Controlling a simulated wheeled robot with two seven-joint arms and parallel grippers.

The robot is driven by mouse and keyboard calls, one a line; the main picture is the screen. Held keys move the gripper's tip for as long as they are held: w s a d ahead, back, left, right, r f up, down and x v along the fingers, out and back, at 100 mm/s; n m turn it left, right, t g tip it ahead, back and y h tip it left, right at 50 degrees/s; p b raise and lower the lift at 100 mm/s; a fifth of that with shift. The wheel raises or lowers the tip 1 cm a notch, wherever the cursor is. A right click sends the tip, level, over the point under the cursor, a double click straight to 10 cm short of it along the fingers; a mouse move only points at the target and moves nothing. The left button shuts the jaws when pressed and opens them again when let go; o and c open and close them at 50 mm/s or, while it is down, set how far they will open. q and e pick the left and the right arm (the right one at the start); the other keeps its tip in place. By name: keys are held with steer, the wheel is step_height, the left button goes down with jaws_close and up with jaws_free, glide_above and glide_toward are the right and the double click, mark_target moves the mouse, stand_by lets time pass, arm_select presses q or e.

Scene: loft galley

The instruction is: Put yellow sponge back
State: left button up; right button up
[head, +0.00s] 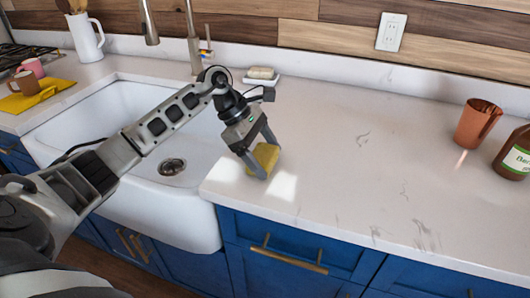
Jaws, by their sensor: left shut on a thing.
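The yellow sponge (264,158) is between the fingers of my left gripper (262,161). The gripper is shut on it and points down over the white counter, just right of the sink. Whether the sponge touches the counter I cannot tell. A small white dish (261,81) with a pale beige block (261,73) on it stands at the back of the counter, behind the gripper. My right gripper is not in view.
The white sink (171,215) lies left of the gripper, with a faucet (193,45) behind it. A copper cup (477,124) and a brown bottle (515,154) stand at the right. Mugs (27,84) stand on a yellow cloth (40,96) at far left. The middle counter is clear.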

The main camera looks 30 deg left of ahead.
arm_select(q)
steer(key=o, duration=0.9)
steer(key=shift+f, duration=0.1)
steer(key=shift+r, duration=0.25)
steer(key=b+v, duration=0.1)
steer(key=v, duration=1.1)
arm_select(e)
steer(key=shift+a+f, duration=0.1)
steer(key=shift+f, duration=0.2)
arm_select(q)
steer(key=shift+s+f, duration=0.1)
steer(key=shift+f, duration=0.05)
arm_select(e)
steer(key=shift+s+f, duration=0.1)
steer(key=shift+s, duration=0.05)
